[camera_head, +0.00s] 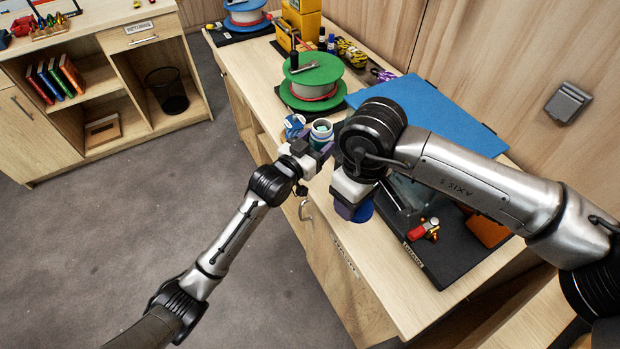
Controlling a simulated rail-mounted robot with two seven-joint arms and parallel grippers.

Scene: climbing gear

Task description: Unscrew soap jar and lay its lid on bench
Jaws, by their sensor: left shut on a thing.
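The soap jar (321,132), small and pale with a teal top, stands upright at the bench's left edge. My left gripper (313,153) is shut on it from the near side. My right gripper (353,205) points down over the bench, right of and nearer than the jar. A blue rounded piece, which looks like the lid (364,212), shows at its fingertips. The fingers are mostly hidden, so I cannot tell whether they grip it or whether it touches the bench (345,240).
A blue and white item (293,126) sits just left of the jar. A green spool (312,82) and a blue board (425,110) lie behind. A dark tray (450,262) with a red-handled item (423,230) is at right. The bench's near left strip is clear.

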